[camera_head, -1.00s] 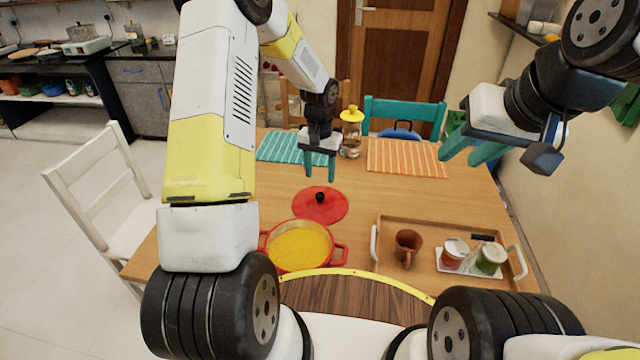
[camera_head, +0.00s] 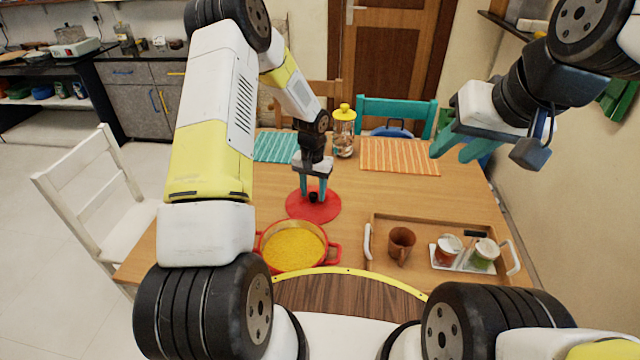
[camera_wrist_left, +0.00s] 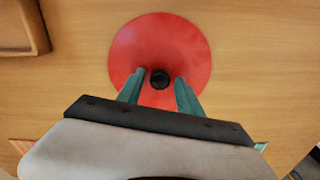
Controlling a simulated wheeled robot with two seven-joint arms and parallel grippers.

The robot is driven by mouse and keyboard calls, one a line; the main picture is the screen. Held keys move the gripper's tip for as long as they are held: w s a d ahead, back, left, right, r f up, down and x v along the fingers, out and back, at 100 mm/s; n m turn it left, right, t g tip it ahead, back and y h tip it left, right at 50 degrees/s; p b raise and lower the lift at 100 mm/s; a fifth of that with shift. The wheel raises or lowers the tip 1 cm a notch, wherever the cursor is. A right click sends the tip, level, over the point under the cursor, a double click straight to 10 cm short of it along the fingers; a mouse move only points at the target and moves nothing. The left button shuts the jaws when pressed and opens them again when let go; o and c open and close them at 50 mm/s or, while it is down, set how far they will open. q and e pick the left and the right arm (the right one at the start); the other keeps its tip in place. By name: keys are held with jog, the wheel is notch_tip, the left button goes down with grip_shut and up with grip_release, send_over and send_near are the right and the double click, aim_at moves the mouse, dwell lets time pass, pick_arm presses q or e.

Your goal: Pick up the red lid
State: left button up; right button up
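The red lid (camera_head: 326,211) lies flat on the wooden table, behind the red pot of yellow food (camera_head: 292,247). Its black knob (camera_head: 313,198) points up at the centre. My left gripper (camera_head: 313,197) is low over the lid, pointing down, with its green fingers apart on either side of the knob. In the left wrist view the red lid (camera_wrist_left: 190,50) shows whole, and the knob (camera_wrist_left: 160,78) lies between the open fingertips (camera_wrist_left: 158,76), with gaps on both sides. My right gripper (camera_head: 455,152) is raised at the right, empty, its fingers apart.
A wooden tray (camera_head: 385,268) with a brown mug (camera_head: 401,243) and two jars stands at the front right. A glass jar with yellow lid (camera_head: 344,135) stands behind my left gripper. The table between lid and orange placemat (camera_head: 400,157) is clear.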

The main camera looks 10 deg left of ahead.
pick_arm(q)
grip_shut()
dwell(1.2)
